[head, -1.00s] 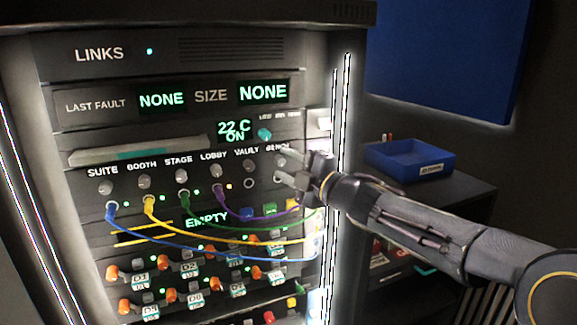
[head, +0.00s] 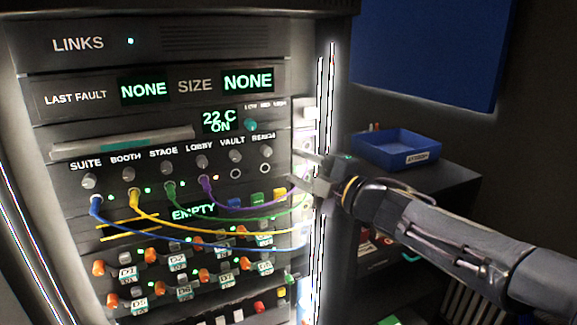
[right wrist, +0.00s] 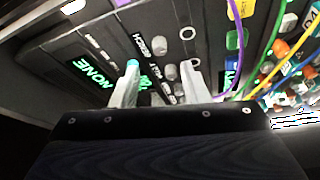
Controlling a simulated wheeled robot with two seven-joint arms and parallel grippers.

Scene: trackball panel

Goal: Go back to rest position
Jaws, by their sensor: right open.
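My right gripper (head: 308,176) is in front of the right edge of the rack panel (head: 150,42), open and empty, its fingers pointing left. In the right wrist view its two fingers (right wrist: 162,88) stand apart with nothing between them, and the BENCH label and grey knobs show beyond. Behind it in the head view are the BENCH knob (head: 266,153) and an empty socket (head: 265,173). I cannot tell from these views whether it touches the rack. My left gripper is not in view.
Blue (head: 94,203), yellow (head: 134,196), green (head: 169,187) and purple (head: 207,185) cables plug into the panel and droop right, near my right gripper. A blue bin (head: 395,147) sits on a dark cabinet at right. A blue board (head: 425,50) hangs behind.

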